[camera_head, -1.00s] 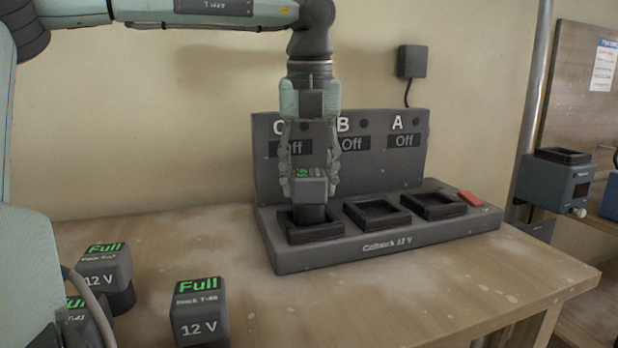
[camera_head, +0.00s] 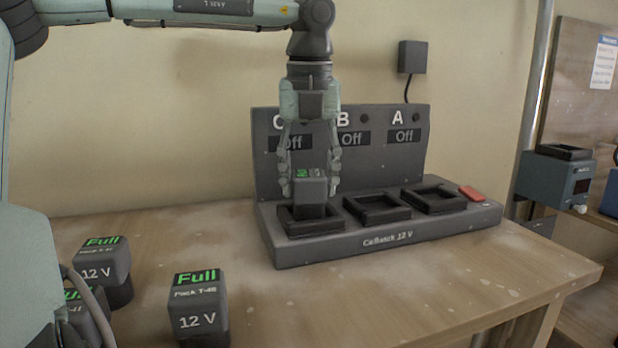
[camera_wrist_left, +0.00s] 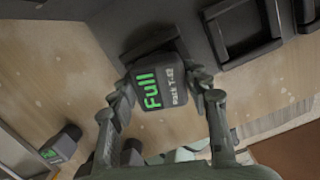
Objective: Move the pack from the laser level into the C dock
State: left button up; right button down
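My left gripper (camera_head: 310,180) points straight down over the C dock (camera_head: 312,229), the left one on the grey charger. Its fingers are shut on the sides of a dark pack (camera_head: 311,192), upright at the C dock. Whether the pack is fully seated cannot be told. In the left wrist view the pack (camera_wrist_left: 165,87) reads "Full" in green and sits between both fingertips (camera_wrist_left: 163,92). The C display (camera_head: 290,142) reads "Off", partly hidden by the gripper. My right gripper is not in view.
The B dock (camera_head: 377,210) and A dock (camera_head: 434,199) are empty. Several packs marked "Full", such as one at front (camera_head: 199,308), stand left on the table (camera_head: 400,290). A blue-grey device (camera_head: 556,183) with an empty black holder stands at right, beyond a pole.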

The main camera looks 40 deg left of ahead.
pick_arm(q)
jog(key=shift+o, duration=0.3)
jog(key=shift+s+d+r+p, duration=0.1)
jog(key=shift+s+r+p, duration=0.05)
jog(key=shift+r+p, duration=1.05)
jog(key=shift+d+r, duration=0.1)
jog(key=shift+r, duration=1.35)
jog(key=shift+s+d+r, duration=0.15)
jog(key=shift+s+r, duration=0.05)
jog(key=shift+r, duration=1.25)
jog(key=shift+s+d+r, duration=0.15)
jog(key=shift+r, duration=1.25)
